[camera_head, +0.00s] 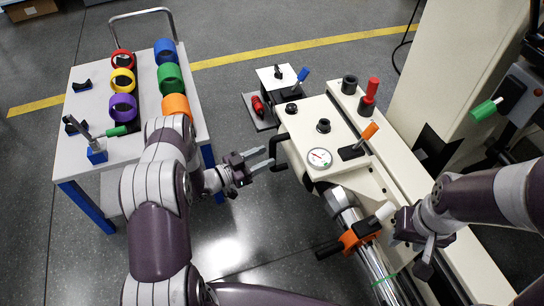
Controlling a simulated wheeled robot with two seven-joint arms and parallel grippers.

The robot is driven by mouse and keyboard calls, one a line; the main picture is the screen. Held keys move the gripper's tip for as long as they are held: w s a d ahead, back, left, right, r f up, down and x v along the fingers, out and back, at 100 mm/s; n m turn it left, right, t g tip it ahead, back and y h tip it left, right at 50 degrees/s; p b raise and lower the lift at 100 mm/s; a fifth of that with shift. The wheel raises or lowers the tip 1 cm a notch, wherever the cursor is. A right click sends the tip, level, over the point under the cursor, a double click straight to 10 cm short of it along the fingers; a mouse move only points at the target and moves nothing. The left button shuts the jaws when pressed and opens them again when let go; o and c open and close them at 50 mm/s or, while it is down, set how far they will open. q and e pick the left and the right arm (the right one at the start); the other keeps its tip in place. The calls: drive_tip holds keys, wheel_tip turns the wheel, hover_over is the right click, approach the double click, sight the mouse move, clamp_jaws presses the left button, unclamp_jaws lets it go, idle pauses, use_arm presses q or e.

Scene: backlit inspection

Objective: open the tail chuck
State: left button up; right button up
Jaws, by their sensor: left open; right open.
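A cream machine (378,182) stands right of centre, with a round dial gauge (319,158) and a lever with an orange handle (367,133) on its top. On the silver cylinder (377,268) at its front sits an orange clamp-like part (351,240) with a white-tipped handle (384,212) and a black grip (328,249). I cannot tell for certain which part is the tail chuck. My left gripper (266,158) is open and empty, left of the machine near its black side handle (279,150). My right gripper (416,259) is open, just right of the white-tipped handle.
A white cart (87,154) at the left holds several coloured rings and a green-handled tool (115,131). A red-handled knob (369,95) and black knobs stand on the machine's top. A tall cabinet (452,75) rises at the right.

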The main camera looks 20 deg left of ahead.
sight(272, 153)
use_arm(q)
drive_tip(key=shift+b+x, duration=0.45)
drive_tip(key=shift+x, duration=1.4)
use_arm(e)
drive_tip(key=shift+f, duration=0.7)
use_arm(q)
drive_tip(key=shift+c, duration=0.3)
clamp_jaws()
drive_tip(key=shift+w+a, duration=0.1)
drive_tip(key=shift+w, duration=0.1)
use_arm(e)
wheel_tip(272, 153, down, 2)
drive_tip(key=shift+s+f+b, duration=0.1)
drive_tip(key=shift+f+b, duration=0.15)
drive_tip(key=shift+b, duration=1)
use_arm(q)
drive_tip(key=w+a, duration=0.1)
drive_tip(key=w, duration=0.1)
drive_tip(key=w+a, duration=0.3)
drive_tip(key=w, duration=0.2)
drive_tip(key=shift+a+b, duration=0.4)
use_arm(e)
drive_tip(key=shift+w+a+f, duration=0.2)
drive_tip(key=shift+w+a, duration=0.15)
drive_tip(key=shift+w, duration=0.2)
drive_tip(key=shift+w+a+f, duration=0.2)
drive_tip(key=shift+w+a, duration=0.1)
drive_tip(key=shift+w, duration=0.2)
